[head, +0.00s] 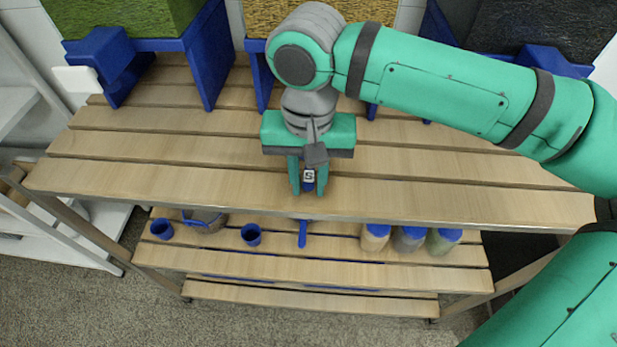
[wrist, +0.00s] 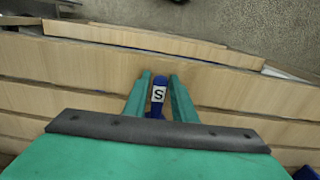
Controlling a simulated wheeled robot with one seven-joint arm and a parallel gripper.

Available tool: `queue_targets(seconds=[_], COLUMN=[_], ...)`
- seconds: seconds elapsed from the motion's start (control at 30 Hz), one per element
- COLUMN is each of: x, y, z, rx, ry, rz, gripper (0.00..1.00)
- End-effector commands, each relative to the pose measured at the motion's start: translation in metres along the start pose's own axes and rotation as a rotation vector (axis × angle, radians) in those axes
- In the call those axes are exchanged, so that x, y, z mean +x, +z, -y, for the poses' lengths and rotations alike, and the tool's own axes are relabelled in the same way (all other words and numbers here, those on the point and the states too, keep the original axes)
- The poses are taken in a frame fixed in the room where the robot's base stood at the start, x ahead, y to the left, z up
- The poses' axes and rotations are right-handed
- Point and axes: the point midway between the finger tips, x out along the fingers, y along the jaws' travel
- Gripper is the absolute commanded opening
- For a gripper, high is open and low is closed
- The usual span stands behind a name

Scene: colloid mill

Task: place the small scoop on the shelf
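My gripper (head: 308,182) points down over the upper slatted tabletop, near its front edge. Its fingers are close together on a blue thing with a white label marked "S", which I take as the small scoop (head: 309,186). In the wrist view the scoop (wrist: 158,82) shows between the two fingertips, its label facing the camera. Its lower part is hidden, and I cannot tell whether it touches the tabletop. The lower slatted shelf (head: 335,270) shows below and in front of the tabletop edge.
On the lower shelf stand two blue cups (head: 162,229) (head: 251,234), a bowl-like container (head: 205,221), a blue handled tool (head: 302,235) and blue-lidded jars (head: 375,238). Blue-framed bins (head: 208,60) stand at the tabletop's back. The front tabletop is clear on both sides of my gripper.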

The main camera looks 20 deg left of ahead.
Motion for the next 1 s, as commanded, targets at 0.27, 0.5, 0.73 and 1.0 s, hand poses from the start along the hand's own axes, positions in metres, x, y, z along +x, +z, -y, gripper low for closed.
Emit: queue_targets(seconds=[0.27, 0.5, 0.73, 1.0], x=[0.0, -0.014, -0.058, -0.105], y=[0.0, -0.001, -0.001, 0.0], z=[0.0, 0.0, 0.001, 0.0], rx=[0.0, 0.0, 0.0, 0.0], ry=[0.001, 0.002, -0.001, 0.0], rz=[-0.001, -0.003, -0.003, -0.001], gripper=[0.35, 0.35, 0.35, 0.35])
